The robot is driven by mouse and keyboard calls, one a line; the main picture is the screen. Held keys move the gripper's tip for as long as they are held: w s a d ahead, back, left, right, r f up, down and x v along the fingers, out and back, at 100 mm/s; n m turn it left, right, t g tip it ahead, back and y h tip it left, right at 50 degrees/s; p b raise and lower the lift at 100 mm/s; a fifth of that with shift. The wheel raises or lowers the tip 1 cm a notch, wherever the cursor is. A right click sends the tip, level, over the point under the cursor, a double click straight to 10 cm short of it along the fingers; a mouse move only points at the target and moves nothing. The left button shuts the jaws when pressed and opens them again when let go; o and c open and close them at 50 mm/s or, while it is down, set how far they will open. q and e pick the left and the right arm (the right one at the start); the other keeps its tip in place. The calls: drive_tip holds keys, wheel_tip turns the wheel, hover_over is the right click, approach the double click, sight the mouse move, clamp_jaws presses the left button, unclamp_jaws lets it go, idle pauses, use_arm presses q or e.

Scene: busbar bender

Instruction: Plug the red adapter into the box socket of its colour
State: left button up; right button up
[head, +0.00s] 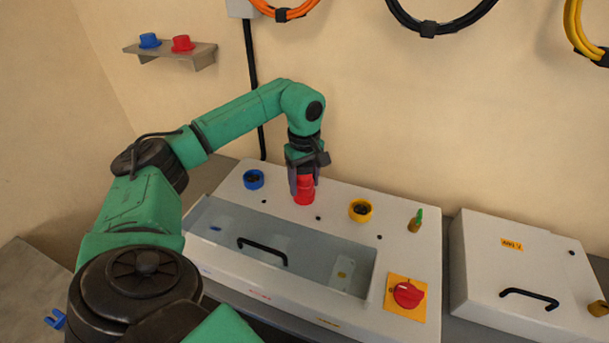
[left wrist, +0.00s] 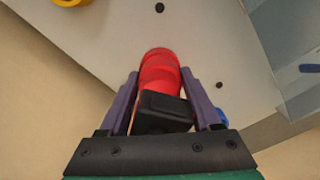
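My left gripper (head: 304,182) points down over the white box (head: 330,210). Its two purple fingers are closed around the red adapter (left wrist: 162,84), seen in the left wrist view with a black block behind it between the fingers. The adapter stands at the red socket (head: 304,198) on the box top, between the blue socket (head: 254,179) and the yellow socket (head: 360,210). Red meets red there, so I cannot tell how deep the adapter sits. The gripper hides part of it. My right gripper is not in view.
The box has a clear window with a black handle (head: 262,250), a red rotary switch (head: 408,294) and a green-tipped peg (head: 415,220). A second white box (head: 525,270) stands at right. A wall shelf (head: 175,55) holds a blue and a red piece. Cable coils hang above.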

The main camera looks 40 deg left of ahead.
use_arm(q)
drive_tip(key=o, duration=0.4)
drive_tip(key=shift+f, duration=0.1)
wheel_tip(320, 180, up, 9)
drive_tip(key=shift+f+b, duration=0.2)
drive_tip(key=shift+b, duration=0.4)
wheel_tip(320, 180, up, 6)
drive_tip(key=p, duration=0.3)
drive_tip(key=shift+s, duration=0.1)
drive_tip(key=shift+f, duration=0.1)
